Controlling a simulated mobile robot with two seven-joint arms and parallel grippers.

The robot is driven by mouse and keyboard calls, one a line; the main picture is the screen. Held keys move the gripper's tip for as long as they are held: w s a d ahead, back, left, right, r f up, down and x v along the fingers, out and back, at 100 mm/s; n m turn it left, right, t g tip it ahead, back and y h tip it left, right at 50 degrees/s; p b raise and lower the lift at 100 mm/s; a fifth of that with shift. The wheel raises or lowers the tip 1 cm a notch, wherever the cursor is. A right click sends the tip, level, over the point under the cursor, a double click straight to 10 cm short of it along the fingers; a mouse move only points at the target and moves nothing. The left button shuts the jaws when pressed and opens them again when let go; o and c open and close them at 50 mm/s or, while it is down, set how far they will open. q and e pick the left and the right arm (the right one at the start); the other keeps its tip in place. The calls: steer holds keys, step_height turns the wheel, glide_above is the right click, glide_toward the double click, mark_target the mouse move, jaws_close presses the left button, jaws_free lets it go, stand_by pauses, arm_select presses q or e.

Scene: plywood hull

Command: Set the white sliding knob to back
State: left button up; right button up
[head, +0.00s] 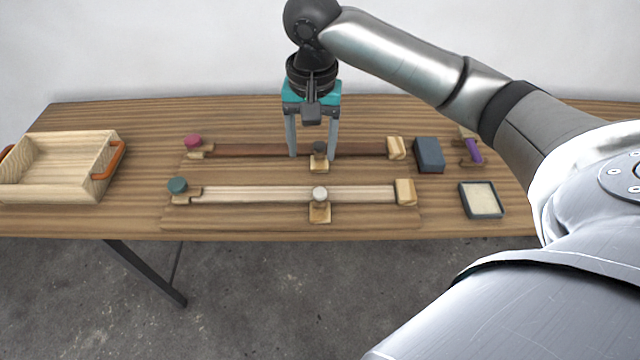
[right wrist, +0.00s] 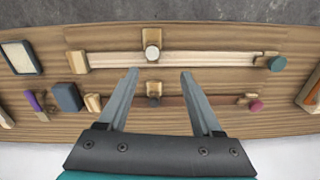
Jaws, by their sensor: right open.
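The white sliding knob (head: 320,194) sits on a small wooden slider on the pale front rail (head: 260,194), a little right of the rail's middle. It also shows in the right wrist view (right wrist: 152,52), just beyond the fingertips. My right gripper (head: 312,157) is open and points down over the dark rear rail (head: 250,150), behind the white knob and apart from it. The right wrist view shows the open fingers (right wrist: 160,72) empty. My left gripper is not in view.
A dark knob (head: 319,147) on the rear rail shows near the gripper's right finger. A teal knob (head: 177,185) and a red knob (head: 193,142) stand at the left ends. A wooden crate (head: 50,190), a blue block (head: 429,154) and a shallow tray (head: 482,213) flank the rails.

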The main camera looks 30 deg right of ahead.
mark_target(321, 192)
steer(key=shift+m, duration=0.7)
steer(key=f+b, duration=0.1)
steer(key=f, duration=0.3)
steer(key=d+f+b, duration=0.1)
steer(key=f, duration=0.3)
steer(key=f+b, duration=0.1)
steer(key=f, duration=0.4)
steer(key=shift+w+d+f+b, duration=0.1)
steer(key=shift+w+d+b, duration=0.05)
steer(key=shift+d+b, duration=0.25)
steer(key=shift+c, duration=0.2)
jaws_close()
